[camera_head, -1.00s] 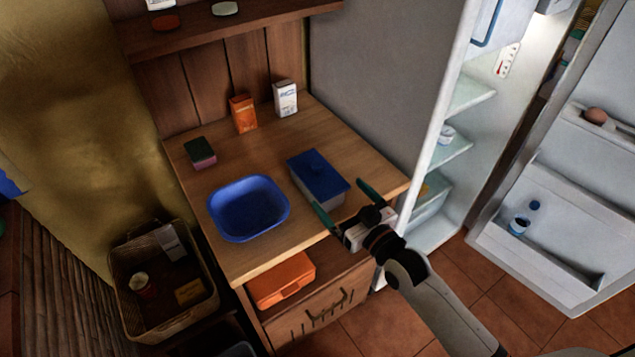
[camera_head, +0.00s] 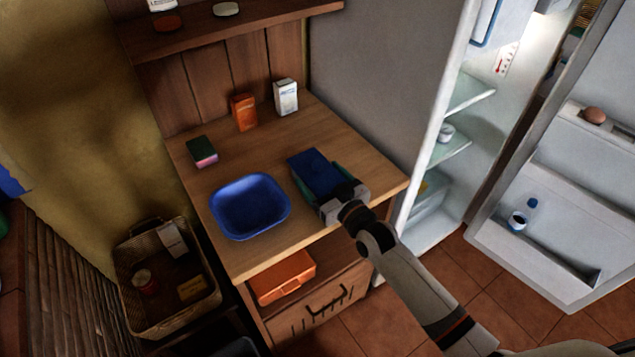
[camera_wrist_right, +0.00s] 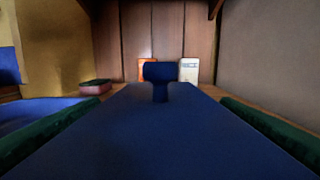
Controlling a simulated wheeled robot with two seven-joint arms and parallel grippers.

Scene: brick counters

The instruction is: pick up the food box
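The food box (camera_head: 316,169) is a container with a blue lid and lighter sides, on the wooden counter right of the blue basin. My right gripper (camera_head: 332,187) is at its near end, with green fingers along its two sides. In the right wrist view the blue lid (camera_wrist_right: 160,130) with its raised knob fills the lower middle. The fingers stand left and right of it, apart, and look open; I cannot make out contact with the sides. My left gripper is not in view.
A blue basin (camera_head: 250,206) stands close left of the box. A sponge (camera_head: 202,151), an orange carton (camera_head: 244,112) and a white carton (camera_head: 286,97) stand behind. The open fridge (camera_head: 450,150) is to the right. An orange box (camera_head: 284,277) sits below the counter.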

